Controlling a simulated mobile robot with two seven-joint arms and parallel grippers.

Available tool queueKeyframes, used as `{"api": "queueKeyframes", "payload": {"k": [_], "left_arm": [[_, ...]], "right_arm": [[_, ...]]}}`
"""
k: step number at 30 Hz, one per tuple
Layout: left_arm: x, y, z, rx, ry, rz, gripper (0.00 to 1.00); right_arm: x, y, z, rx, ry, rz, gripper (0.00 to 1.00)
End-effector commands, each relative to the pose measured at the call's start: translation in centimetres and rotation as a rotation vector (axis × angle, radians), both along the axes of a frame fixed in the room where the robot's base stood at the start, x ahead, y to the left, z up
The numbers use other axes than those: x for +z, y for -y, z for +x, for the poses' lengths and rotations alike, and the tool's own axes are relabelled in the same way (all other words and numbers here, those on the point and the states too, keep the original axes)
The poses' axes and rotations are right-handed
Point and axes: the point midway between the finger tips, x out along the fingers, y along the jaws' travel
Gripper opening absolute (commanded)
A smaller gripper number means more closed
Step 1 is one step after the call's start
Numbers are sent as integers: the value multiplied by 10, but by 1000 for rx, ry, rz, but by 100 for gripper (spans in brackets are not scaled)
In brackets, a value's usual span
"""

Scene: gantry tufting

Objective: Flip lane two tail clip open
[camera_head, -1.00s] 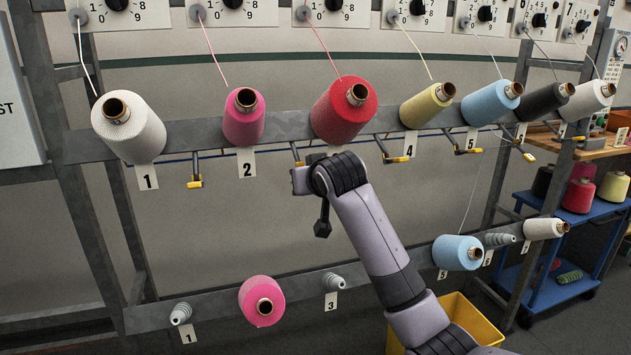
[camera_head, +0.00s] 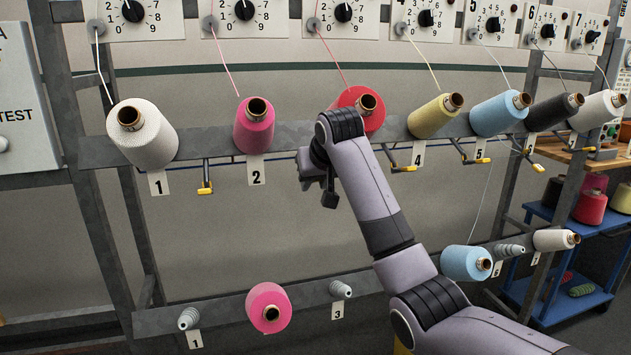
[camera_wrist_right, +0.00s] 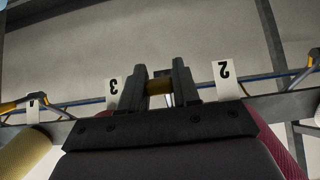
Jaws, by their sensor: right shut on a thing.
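The lane two tail clip is a small yellow-tipped clip (camera_wrist_right: 159,87) below the rail, between labels 3 and 2 in the right wrist view. My right gripper (camera_wrist_right: 159,84) is shut on its yellow end, one dark finger on each side. In the head view my right gripper (camera_head: 306,170) is just right of the number 2 label (camera_head: 256,171) and hides this clip. The pink lane two cone (camera_head: 254,128) sits above and to the left. I cannot tell how far the clip is turned. My left gripper is not in view.
The lane one clip (camera_head: 205,187) hangs to the left and another yellow clip (camera_head: 404,169) to the right. My right arm partly covers the red cone (camera_head: 352,97). A lower rail (camera_head: 220,309) carries pink and blue cones. Open space lies between the rails.

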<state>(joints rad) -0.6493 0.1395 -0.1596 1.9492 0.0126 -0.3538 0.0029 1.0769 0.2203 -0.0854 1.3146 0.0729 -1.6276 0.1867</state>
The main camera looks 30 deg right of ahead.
Motion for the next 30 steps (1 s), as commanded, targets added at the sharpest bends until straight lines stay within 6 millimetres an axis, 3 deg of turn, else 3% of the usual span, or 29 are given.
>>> {"api": "queueKeyframes", "payload": {"k": [5,6,7,8,19,30], "left_arm": [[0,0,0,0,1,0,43],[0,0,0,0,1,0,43],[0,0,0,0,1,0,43],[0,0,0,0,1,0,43],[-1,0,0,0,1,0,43],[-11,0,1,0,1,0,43]], "right_arm": [[0,0,0,0,-2,0,0],[0,0,0,0,-2,0,41],[0,0,0,0,-2,0,51],[0,0,0,0,-1,0,53],[4,-1,-4,0,2,0,53],[42,-10,-40,0,3,1,53]]}}
